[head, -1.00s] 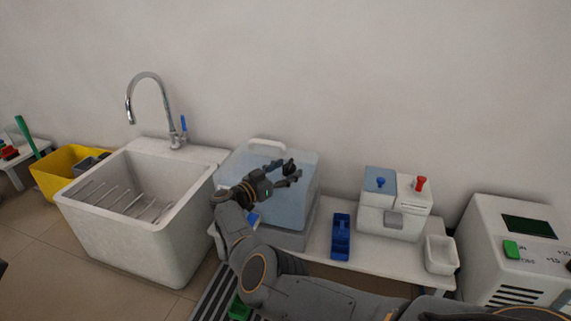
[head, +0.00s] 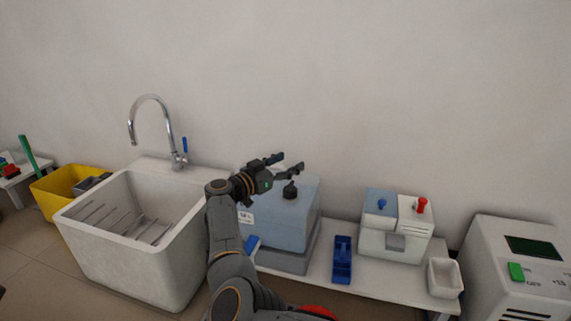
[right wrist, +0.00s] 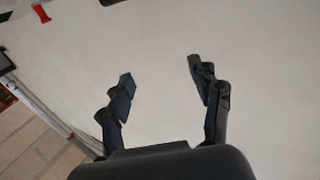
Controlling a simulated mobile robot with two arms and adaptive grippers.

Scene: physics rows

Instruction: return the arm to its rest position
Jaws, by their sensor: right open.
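My right arm reaches up from the bottom of the head view. Its gripper (head: 289,163) is in front of and above the blue-grey box (head: 287,236) on the white bench. The gripper is open, with its two fingers spread and pointing right. In the right wrist view the two fingers (right wrist: 160,82) are apart with nothing between them, and the pale wall lies behind. A black knob (head: 290,190) shows on top of the box, just under the fingers. My left gripper is not in view.
A white sink (head: 134,270) with a tall tap (head: 172,128) stands left of my arm. A blue holder (head: 342,262), a white device (head: 396,240) with blue and red knobs, a small white tray (head: 445,277) and a larger machine (head: 500,261) stand to the right. The wall above is clear.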

